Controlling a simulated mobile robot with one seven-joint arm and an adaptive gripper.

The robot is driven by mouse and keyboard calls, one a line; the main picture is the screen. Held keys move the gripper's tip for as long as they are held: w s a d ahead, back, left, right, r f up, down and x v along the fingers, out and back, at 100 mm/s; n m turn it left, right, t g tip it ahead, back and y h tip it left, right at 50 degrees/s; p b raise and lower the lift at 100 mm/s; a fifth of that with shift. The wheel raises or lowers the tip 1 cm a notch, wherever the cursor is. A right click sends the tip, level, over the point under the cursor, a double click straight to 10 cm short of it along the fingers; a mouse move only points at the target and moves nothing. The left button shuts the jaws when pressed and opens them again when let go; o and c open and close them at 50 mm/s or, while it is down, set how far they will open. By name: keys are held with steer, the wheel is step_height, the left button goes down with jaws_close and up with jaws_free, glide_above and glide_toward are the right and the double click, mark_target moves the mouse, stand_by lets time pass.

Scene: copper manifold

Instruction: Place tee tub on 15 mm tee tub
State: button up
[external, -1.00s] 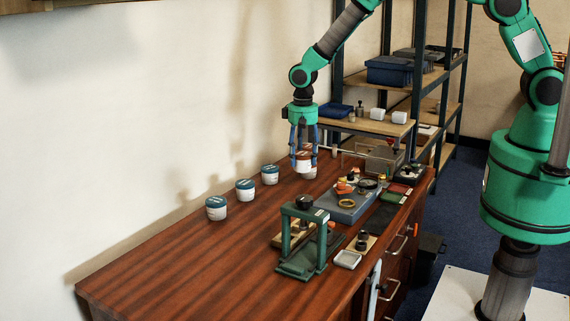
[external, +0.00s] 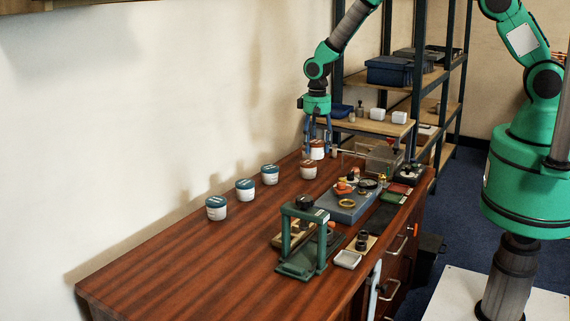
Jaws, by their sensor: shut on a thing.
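My gripper (external: 317,148) points down over the far part of the wooden bench, shut on a white tub with a brown lid, the tee tub (external: 317,153). A second brown-lidded tub (external: 308,170) stands upright on the bench, just in front of and slightly left of the held one. It seems to be the 15 mm tee tub, but its label is too small to read. The held tub looks upright and apart from the standing one. Its exact height above the bench is hard to tell.
Three blue-lidded tubs (external: 245,190) stand in a row along the wall side. A green press frame (external: 303,240), a grey-blue tray (external: 350,205) with small parts and a metal box (external: 383,159) occupy the right side of the bench (external: 190,265). Its near left is clear.

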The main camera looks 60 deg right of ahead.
steer(key=s+d+p, duration=0.2)
steer(key=d, duration=1.5)
steer(key=shift+s+d+r, duration=0.15)
steer(key=shift+s+r, duration=0.15)
steer(key=shift+r, duration=0.1)
steer(key=shift+w, duration=0.1)
steer(key=w+d, duration=0.1)
steer(key=w, duration=0.4)
steer(key=w+f, duration=0.1)
steer(key=w, duration=0.4)
steer(key=w+d, duration=0.1)
steer(key=w, duration=0.4)
steer(key=shift+w+d+f, duration=0.25)
steer(key=shift+w+d, duration=0.05)
steer(key=shift+d, duration=0.05)
steer(key=shift+f, duration=0.1)
steer(key=shift+f, duration=1.7)
steer(key=shift+f+b, duration=0.1)
steer(key=shift+b, duration=0.25)
steer(key=o, duration=1.6)
